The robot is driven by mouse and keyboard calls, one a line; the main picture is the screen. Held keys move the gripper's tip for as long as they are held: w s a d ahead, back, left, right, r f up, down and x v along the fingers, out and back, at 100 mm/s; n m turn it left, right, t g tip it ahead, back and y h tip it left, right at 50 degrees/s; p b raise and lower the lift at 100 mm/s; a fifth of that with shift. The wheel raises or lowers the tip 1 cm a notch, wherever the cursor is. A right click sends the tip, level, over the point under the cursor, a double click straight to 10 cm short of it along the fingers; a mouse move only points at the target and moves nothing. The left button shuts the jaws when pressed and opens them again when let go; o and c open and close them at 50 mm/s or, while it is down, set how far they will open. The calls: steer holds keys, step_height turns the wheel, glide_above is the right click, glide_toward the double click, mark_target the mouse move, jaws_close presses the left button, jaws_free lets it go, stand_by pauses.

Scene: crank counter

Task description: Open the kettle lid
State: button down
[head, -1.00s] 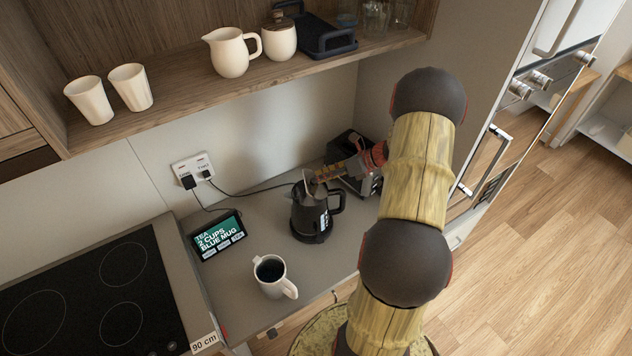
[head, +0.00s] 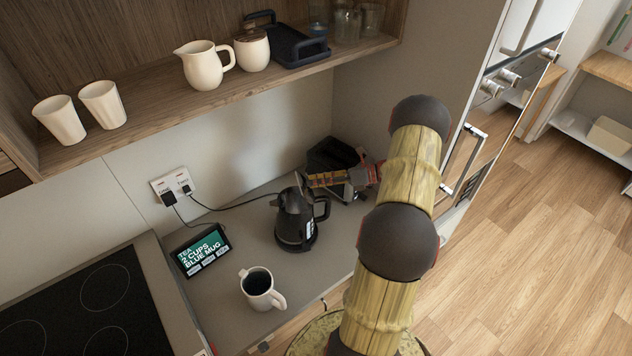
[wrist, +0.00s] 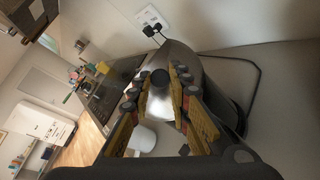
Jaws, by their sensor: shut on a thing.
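The dark kettle (head: 293,226) stands upright on the counter, its handle to the right. My gripper (head: 306,181) reaches in from the right at the kettle's top. It is shut on the kettle lid, as far as I can see. In the wrist view, the kettle's shiny metal top (wrist: 190,62) lies beyond my gripper (wrist: 160,90), with a round black knob (wrist: 160,78) between the fingertips. A thin upright piece shows at the kettle top in the head view, but I cannot tell how far the lid is raised.
A white mug (head: 262,291) with dark liquid stands in front of the kettle. A small display (head: 202,250) is to the left, near the hob (head: 75,310). A black appliance (head: 335,160) sits behind my gripper. A cord runs from the wall socket (head: 173,186). A shelf (head: 200,105) overhangs.

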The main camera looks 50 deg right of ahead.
steer(key=shift+s+a+f, duration=0.1)
steer(key=shift+a+f, duration=0.05)
steer(key=shift+f, duration=0.2)
stand_by(0.5)
steer(key=c, duration=2.1)
jaws_free()
steer(key=shift+o, duration=2.3)
steer(key=shift+r, duration=0.15)
steer(key=v, duration=1.2)
steer(key=shift+d, duration=0.2)
